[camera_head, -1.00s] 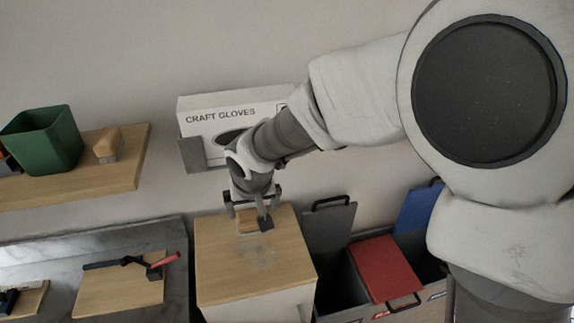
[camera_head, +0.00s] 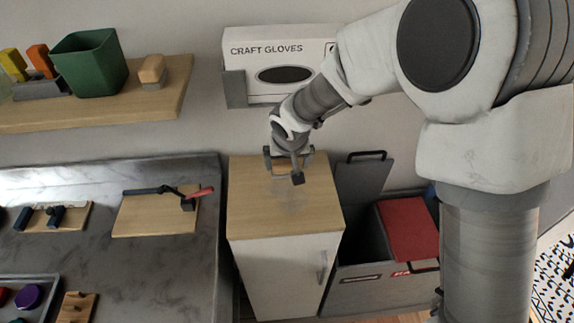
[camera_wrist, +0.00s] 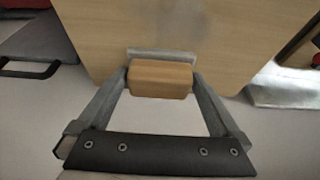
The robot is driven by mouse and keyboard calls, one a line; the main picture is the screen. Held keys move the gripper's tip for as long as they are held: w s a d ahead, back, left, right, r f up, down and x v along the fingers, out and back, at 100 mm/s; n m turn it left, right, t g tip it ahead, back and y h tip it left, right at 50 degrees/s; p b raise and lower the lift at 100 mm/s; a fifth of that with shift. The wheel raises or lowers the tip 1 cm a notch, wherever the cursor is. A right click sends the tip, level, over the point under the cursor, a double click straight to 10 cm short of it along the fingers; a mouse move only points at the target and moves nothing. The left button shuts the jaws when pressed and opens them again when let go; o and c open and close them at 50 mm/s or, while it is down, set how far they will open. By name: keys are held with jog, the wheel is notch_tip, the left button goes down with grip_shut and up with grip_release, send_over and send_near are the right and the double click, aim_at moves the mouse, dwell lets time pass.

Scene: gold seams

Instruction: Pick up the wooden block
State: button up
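The wooden block (camera_wrist: 160,79) is a small tan piece with a light grey strip along its far side in the wrist view. It lies between the two fingers of my gripper (camera_wrist: 161,76), which appear to touch both of its ends. In the head view my gripper (camera_head: 289,162) is over the top of the wooden cabinet (camera_head: 252,204), near its back. The block (camera_head: 287,169) is partly hidden there by my gripper. I cannot tell whether it touches the cabinet top.
A craft gloves box (camera_head: 256,48) hangs on the wall behind. A grey bin with a red lid (camera_head: 408,228) stands right of the cabinet. A marble counter (camera_head: 100,258) with boards is at left. A shelf (camera_head: 150,104) above holds a green container (camera_head: 90,64) and a similar tan piece (camera_head: 152,71).

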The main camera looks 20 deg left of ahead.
jog(key=c, duration=0.9)
jog(key=shift+c, duration=0.3)
jog(key=shift+r, duration=0.15)
